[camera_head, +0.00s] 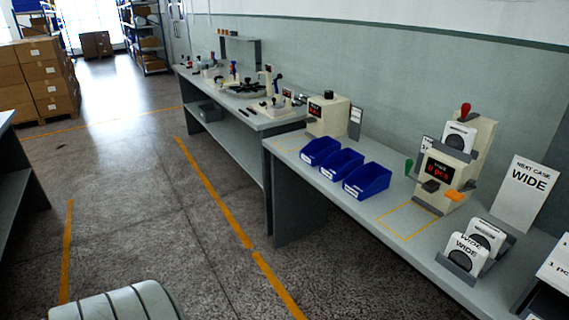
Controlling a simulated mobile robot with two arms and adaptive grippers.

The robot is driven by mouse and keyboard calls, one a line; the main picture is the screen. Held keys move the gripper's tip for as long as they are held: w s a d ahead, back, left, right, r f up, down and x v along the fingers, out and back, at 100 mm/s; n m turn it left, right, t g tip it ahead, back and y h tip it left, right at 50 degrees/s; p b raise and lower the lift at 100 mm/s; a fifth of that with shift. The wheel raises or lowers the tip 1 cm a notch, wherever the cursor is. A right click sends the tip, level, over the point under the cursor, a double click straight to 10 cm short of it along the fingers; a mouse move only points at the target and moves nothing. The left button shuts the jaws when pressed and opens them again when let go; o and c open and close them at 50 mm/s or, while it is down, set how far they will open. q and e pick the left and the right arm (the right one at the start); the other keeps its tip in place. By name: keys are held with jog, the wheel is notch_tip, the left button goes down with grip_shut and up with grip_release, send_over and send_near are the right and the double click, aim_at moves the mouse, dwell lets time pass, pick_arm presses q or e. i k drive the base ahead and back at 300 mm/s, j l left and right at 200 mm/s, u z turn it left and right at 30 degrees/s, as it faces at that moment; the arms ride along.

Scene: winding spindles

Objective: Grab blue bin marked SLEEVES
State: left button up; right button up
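Three blue bins stand in a row on the long grey bench along the wall. They are the far bin (320,151), the middle bin (341,164) and the near bin (367,182). Each has a small pale label on its front, too small to read, so I cannot tell which is marked SLEEVES. The bins are close together, and their contents are not clear. Neither of my grippers is in view.
On the bench (388,213), a beige machine (441,180) with a red display stands right of the bins, and a smaller beige box (328,116) stands behind them. A "WIDE" sign (526,190) is farther right. The floor (140,190) before the bench is open.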

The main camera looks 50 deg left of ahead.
aim_at(318, 151)
jog(key=j+u, duration=0.35)
jog(key=j, duration=0.45)
jog(key=i+j+u, duration=0.1)
jog(key=j+u, duration=0.25)
jog(key=j, duration=0.45)
